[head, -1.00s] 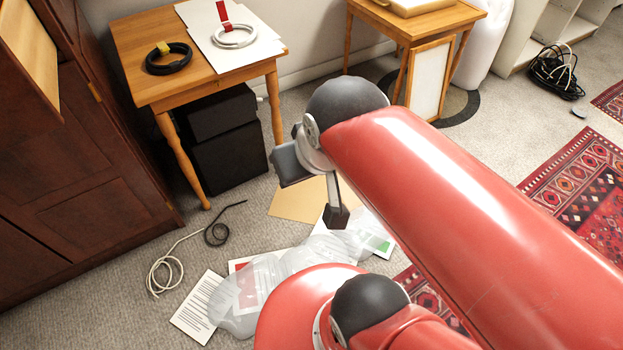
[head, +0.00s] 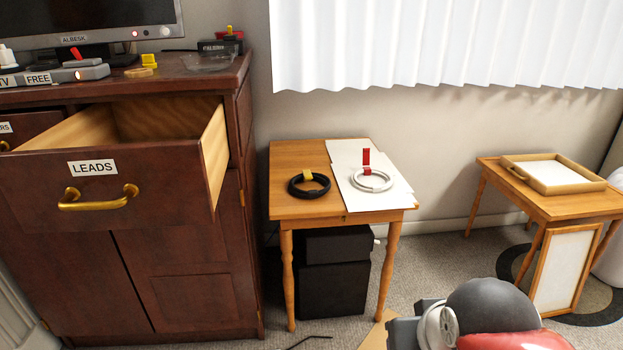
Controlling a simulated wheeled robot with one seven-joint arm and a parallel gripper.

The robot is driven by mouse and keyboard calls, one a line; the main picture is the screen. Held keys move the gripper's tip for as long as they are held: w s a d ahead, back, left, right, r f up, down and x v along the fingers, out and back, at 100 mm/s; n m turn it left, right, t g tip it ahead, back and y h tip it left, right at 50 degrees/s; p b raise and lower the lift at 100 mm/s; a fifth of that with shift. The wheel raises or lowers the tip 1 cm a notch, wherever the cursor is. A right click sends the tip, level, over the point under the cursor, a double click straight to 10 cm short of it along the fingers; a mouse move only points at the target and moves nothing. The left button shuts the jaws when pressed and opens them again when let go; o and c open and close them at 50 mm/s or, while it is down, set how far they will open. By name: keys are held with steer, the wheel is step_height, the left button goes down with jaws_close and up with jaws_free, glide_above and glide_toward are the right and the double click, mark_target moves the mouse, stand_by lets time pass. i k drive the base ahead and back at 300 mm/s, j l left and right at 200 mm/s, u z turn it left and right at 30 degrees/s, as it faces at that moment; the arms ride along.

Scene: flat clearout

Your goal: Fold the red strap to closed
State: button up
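The red strap (head: 366,160) stands upright on a white coiled ring (head: 372,180). Its free end points up, so it looks open. The ring lies on a white sheet (head: 345,158) on the small wooden table (head: 305,212). My gripper (head: 403,334) is at the bottom of the head view, in front of the table and below its top, apart from the strap. Its fingers are mostly out of the frame, so I cannot tell whether it is open or shut.
A black coil with a yellow strap (head: 308,184) lies left of the white ring. The open LEADS drawer (head: 108,187) juts out at the left. Black boxes (head: 333,278) stand under the table. A second table (head: 548,207) holding a tray (head: 512,170) stands at the right.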

mark_target(366, 152)
steer(key=i+j+u, duration=0.1)
steer(key=i, duration=1.5)
